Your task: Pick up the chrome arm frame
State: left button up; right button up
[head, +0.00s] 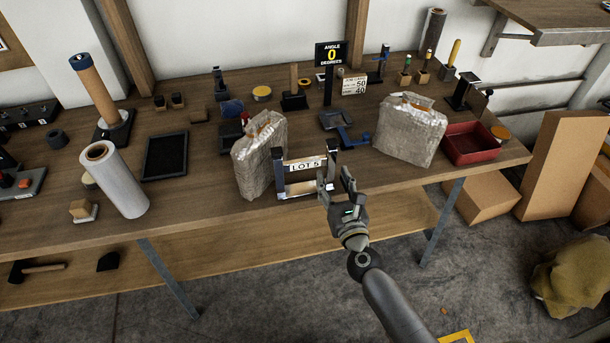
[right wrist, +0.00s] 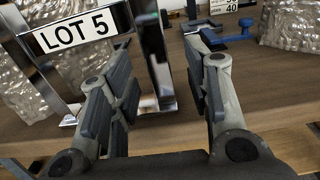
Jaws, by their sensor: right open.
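The chrome arm frame (head: 305,164) stands upright at the front edge of the workbench and bears a white "LOT 5" label. In the right wrist view the frame's shiny right upright (right wrist: 153,50) shows between my fingers, with the label to the left. My right gripper (head: 338,184) is open and empty, close in front of the frame's right side. It also shows in the right wrist view (right wrist: 158,70), one finger on each side of the upright. I cannot tell how deep the upright sits between them. My left gripper is not in view.
A silvery wrapped block (head: 258,165) stands just left of the frame. Another wrapped block (head: 411,132) stands to the right, beside a red tray (head: 468,146). A blue clamp-like tool (head: 357,141) lies behind the gripper. Bare bench top shows right of the frame.

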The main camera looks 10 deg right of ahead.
aim_at(331, 175)
jog(key=w, duration=0.3)
jog(key=shift+w+a+f, duration=0.1)
jog(key=shift+w, duration=0.1)
jog(key=shift+s, duration=0.1)
grip_shut()
